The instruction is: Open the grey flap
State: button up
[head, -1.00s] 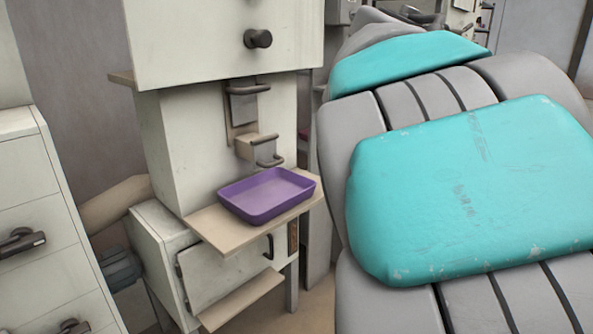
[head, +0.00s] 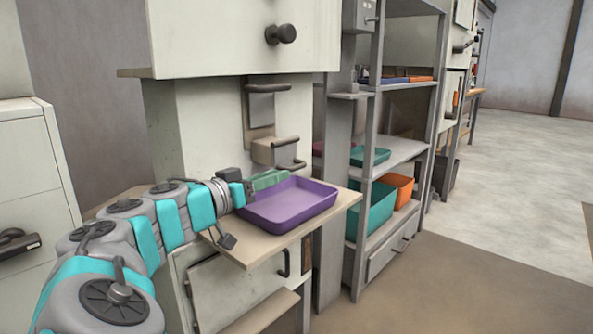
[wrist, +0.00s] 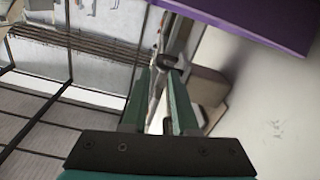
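The grey flap (head: 261,108) is a small upright plate on the front of the cream machine, with a dark bar handle (head: 268,87) along its top. It looks closed. Below it a beige box (head: 270,151) with its own bar handle sticks out. My gripper (head: 270,179) is low and left of the flap, at the far left rim of the purple tray (head: 290,208); whether it touches the tray I cannot tell. In the wrist view the two green fingers of my gripper (wrist: 160,90) stand apart with nothing clearly held. The flap is not clearly seen there.
The tray stands on a beige shelf (head: 250,250) and also shows in the wrist view (wrist: 265,18). A cream door (head: 235,295) with a handle is below. A grey rack (head: 372,150) with bins stands to the right. Open floor (head: 470,285) lies at the right front.

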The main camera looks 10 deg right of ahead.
aim_at(298, 167)
jog(key=x, duration=0.7)
jog(key=shift+w+d, duration=0.2)
jog(key=shift+d, duration=0.15)
grip_shut()
dwell(1.1)
